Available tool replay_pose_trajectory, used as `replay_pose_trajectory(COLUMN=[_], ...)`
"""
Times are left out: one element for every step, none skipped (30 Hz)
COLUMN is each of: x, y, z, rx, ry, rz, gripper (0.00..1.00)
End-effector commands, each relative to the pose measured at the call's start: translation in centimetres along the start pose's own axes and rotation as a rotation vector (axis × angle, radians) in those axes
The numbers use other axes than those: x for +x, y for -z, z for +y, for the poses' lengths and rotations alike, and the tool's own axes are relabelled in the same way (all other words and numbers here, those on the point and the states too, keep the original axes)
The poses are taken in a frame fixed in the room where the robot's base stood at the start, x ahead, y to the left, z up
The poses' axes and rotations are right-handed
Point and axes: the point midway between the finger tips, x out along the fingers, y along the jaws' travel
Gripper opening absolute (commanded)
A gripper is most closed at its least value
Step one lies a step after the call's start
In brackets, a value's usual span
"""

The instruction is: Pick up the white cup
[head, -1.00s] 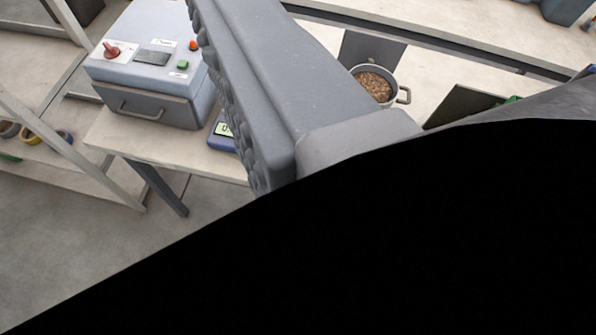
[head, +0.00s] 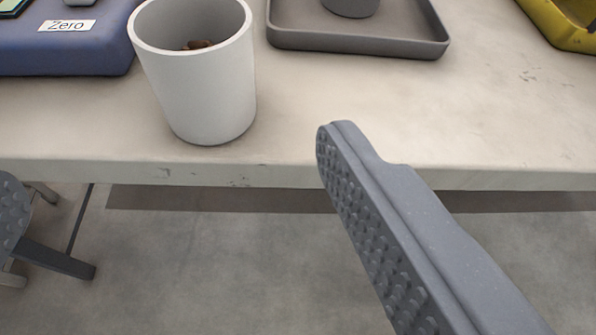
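The white cup (head: 203,85) stands upright near the front edge of the pale table, in the upper left of the head view. A few brown pellets lie inside it. My gripper (head: 172,155) is open and empty. Its right finger, with a studded inner pad, reaches up from the lower right to the table's front edge. A studded part at the left picture edge looks like its other finger, mostly cut off. The cup shows between the two fingers in the picture, beyond them, and I see no contact.
A blue device marked "Zero" (head: 66,48) sits close to the cup's left. A grey tray (head: 358,42) holding a dark round object lies to the right behind the cup. A yellow item (head: 563,30) is at the far right. The tabletop (head: 480,120) right of the cup is clear.

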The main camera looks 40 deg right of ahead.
Motion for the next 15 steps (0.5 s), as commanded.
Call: replay_pose_trajectory(x=[0.2,0.2,0.3,0.5,0.6,0.8,1.0,1.2,1.5,1.8,2.1,2.5,2.8,3.1,3.8], y=[-0.8,-0.9,-1.0,-1.0,-0.9,-0.8,-0.8,-0.7,-0.7,-0.7,-0.7,-0.8,-0.9,-0.9,-1.0], z=[0.3,0.4,0.5,0.5,0.5,0.5,0.4,0.4,0.4,0.4,0.4,0.5,0.5,0.5,0.5], rx=[-0.003,-0.003,-0.004,-0.004,-0.004,-0.004,-0.003,-0.003,-0.003,-0.003,-0.003,-0.003,-0.003,-0.003,-0.004], ry=[-0.008,-0.011,-0.014,-0.014,-0.014,-0.014,-0.013,-0.013,-0.013,-0.013,-0.013,-0.013,-0.014,-0.014,-0.014], rz=[-0.006,-0.006,-0.006,-0.006,-0.005,-0.005,-0.004,-0.004,-0.004,-0.004,-0.004,-0.006,-0.007,-0.007,-0.006], gripper=[0.82,0.82,0.82,0.82,0.82,0.82,0.82,0.82,0.82,0.82,0.82,0.82,0.82,0.82,0.82])
